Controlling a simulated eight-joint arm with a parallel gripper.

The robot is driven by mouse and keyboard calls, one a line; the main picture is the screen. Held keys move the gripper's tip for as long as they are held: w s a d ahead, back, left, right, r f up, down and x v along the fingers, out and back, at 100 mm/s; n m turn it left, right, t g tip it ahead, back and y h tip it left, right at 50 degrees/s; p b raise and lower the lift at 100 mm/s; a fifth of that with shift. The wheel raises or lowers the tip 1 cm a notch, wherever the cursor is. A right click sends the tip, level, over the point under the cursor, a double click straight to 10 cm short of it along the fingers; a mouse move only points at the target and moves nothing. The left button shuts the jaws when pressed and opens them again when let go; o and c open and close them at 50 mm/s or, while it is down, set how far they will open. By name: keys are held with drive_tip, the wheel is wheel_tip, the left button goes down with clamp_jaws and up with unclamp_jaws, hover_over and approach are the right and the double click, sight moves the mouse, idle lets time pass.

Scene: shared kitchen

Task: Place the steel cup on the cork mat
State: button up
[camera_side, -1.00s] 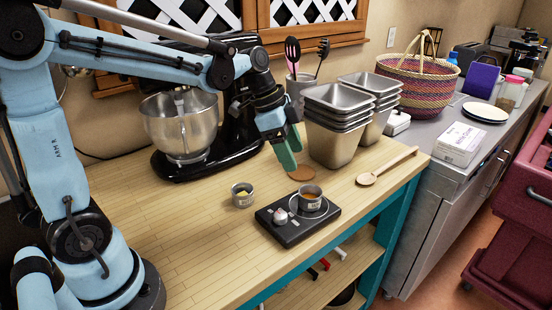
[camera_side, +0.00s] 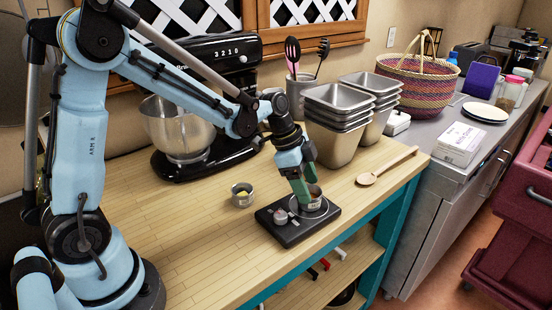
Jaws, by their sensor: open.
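A small steel cup (camera_side: 315,203) with brown contents stands on the round plate of a black kitchen scale (camera_side: 287,233). My gripper (camera_side: 301,198) points down at this cup, its green fingers open and overlapping the cup's left side in the picture. I cannot tell whether they touch it. A second small metal cup (camera_side: 242,200) with something yellow in it stands on the wooden counter, left of the scale. The cork mat is hidden behind my gripper.
Stacked steel pans (camera_side: 336,125) stand close behind my gripper. A wooden spoon (camera_side: 385,168) lies to the right. A black stand mixer (camera_side: 205,140) stands at the back left. The wooden counter (camera_side: 185,235) is clear at the front left.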

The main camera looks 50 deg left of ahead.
drive_tip(key=shift+x, duration=1.6)
drive_tip(key=shift+s, duration=0.1)
drive_tip(key=shift+c, duration=0.5)
drive_tip(key=c, duration=0.7)
drive_tip(key=shift+r, duration=0.15)
